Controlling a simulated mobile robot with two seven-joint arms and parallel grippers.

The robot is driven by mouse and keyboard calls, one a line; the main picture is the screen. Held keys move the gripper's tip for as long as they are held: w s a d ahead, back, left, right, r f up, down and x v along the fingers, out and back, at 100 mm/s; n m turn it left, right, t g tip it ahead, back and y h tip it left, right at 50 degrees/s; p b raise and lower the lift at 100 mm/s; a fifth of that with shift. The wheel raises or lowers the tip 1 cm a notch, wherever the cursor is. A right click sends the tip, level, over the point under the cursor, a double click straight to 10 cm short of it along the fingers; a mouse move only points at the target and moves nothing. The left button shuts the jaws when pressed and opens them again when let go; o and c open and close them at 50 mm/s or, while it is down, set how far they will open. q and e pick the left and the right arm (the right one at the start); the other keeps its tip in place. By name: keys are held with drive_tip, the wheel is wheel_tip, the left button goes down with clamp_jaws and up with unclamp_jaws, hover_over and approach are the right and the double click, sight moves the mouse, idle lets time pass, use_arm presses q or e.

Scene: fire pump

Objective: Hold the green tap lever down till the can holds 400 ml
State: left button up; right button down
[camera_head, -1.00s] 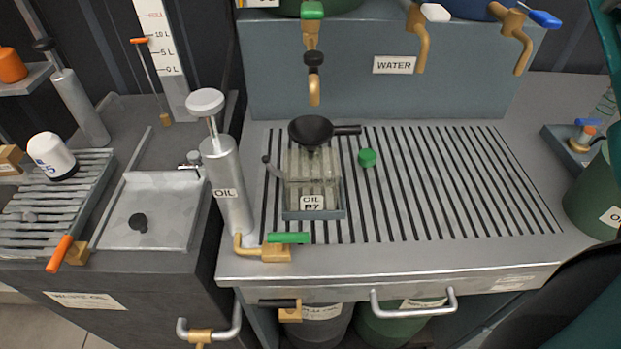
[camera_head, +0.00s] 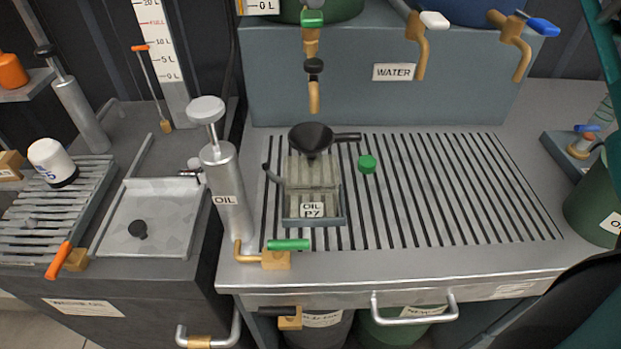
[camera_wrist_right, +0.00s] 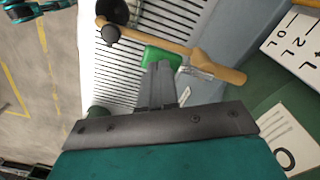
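The can (camera_head: 300,176), a clear-walled jug labelled OIL P7, stands on the slotted grate with a black funnel (camera_head: 311,137) in its top. I cannot read its liquid level. The green tap lever (camera_head: 313,17) is at the top of the head view, on a brass tap above the funnel. It also shows in the right wrist view (camera_wrist_right: 155,56). There, my right gripper (camera_wrist_right: 160,66) has its fingers together, with the tips overlapping the green lever; I cannot tell whether they touch. My left gripper is not in view.
A black-handled brass spout (camera_head: 314,95) hangs below the green-lever tap. An oil pump (camera_head: 226,185) with another green lever (camera_head: 288,244) stands left of the can. A green cap (camera_head: 367,164) lies beside the can. The grate's right side (camera_head: 460,190) is clear.

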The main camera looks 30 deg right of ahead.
drive_tip(key=shift+f, duration=1.45)
idle(6.5)
